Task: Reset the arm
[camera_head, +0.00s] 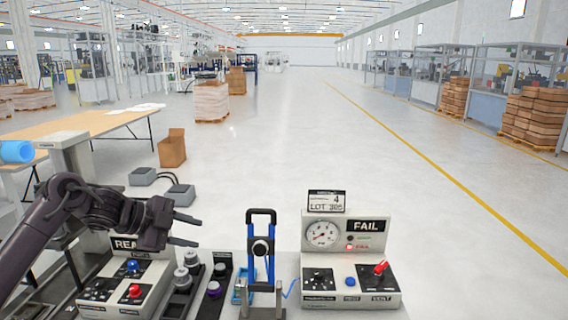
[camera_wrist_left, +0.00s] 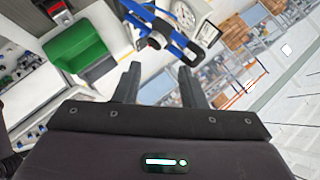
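My left arm comes in from the left in the head view. Its gripper (camera_head: 194,230) points right, above the bench and the panel marked "REA…", whose label it partly hides. The two dark fingers stand apart with nothing between them. In the left wrist view the gripper (camera_wrist_left: 160,70) also shows spread, empty fingers. A blue-framed clamp fixture (camera_head: 261,248) with a black handle stands upright to the right of the gripper, apart from it. The fixture also shows beyond the fingers in the left wrist view (camera_wrist_left: 164,28). My right gripper is not in view.
A gauge panel (camera_head: 350,281) with a FAIL sign and a red lever stands right of the fixture. Several knobs and plugs (camera_head: 214,290) sit left of it. A green bin (camera_wrist_left: 78,50) shows in the wrist view. A wooden table (camera_head: 90,125) stands behind; the floor beyond is open.

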